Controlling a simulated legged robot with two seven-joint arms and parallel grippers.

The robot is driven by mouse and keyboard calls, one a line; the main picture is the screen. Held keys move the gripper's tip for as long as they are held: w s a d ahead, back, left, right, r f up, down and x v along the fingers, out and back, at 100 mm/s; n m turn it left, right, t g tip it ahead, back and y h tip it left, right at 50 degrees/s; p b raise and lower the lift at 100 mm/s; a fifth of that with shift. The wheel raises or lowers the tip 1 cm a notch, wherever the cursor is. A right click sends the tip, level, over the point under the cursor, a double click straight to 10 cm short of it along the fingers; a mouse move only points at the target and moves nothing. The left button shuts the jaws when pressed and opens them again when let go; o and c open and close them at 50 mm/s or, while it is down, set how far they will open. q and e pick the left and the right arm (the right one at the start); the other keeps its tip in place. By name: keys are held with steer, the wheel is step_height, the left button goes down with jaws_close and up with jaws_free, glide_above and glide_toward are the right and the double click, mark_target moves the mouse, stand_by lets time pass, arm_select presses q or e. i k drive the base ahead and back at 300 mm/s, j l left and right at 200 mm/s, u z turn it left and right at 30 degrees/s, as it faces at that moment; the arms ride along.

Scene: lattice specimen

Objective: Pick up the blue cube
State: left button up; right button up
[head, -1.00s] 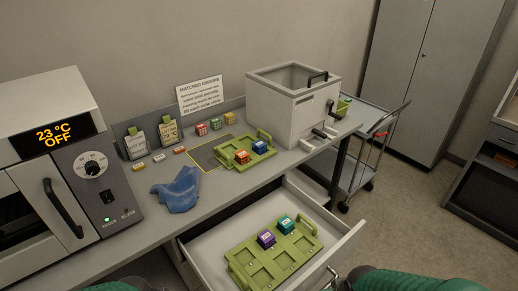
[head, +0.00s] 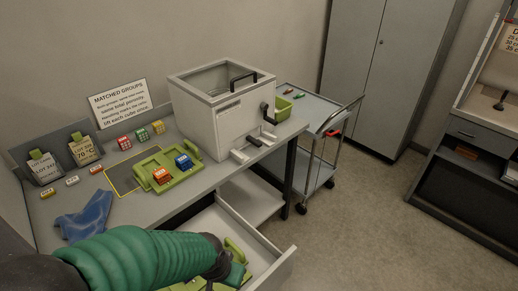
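The blue cube (head: 184,160) sits on a green tray (head: 172,181) on the bench, beside an orange cube (head: 161,175). Both cubes have pale markings on top. My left arm, in a green sleeve, comes in from the lower left across the front of the bench. Its dark end, with my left gripper (head: 219,262), is over the open drawer, in front of and below the blue cube and well apart from it. The fingers cannot be made out clearly. My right gripper is not in view.
The open drawer (head: 277,268) holds another green tray, mostly hidden by my arm. A blue cloth (head: 86,216) and several small blocks lie to the left. A cart (head: 320,118) stands at the right.

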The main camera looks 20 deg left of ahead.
mark_target(183, 164)
steer(key=i+l+z, duration=0.4)
steer(key=i+z, duration=0.45)
steer(key=i+u, duration=0.55)
steer(key=u, duration=0.15)
steer(key=i+l+u, duration=0.3)
steer(key=i+u, duration=0.1)
steer(key=u, duration=0.35)
steer(key=i+u, duration=0.15)
steer(key=u, duration=0.35)
steer(key=i+u, duration=0.1)
steer(key=u, duration=0.35)
steer(key=i+l+u, duration=0.1)
steer(key=u, duration=0.4)
steer(key=i+l+u, duration=0.1)
steer(key=u, duration=0.35)
steer(key=l+u, duration=0.2)
steer(key=u, duration=0.25)
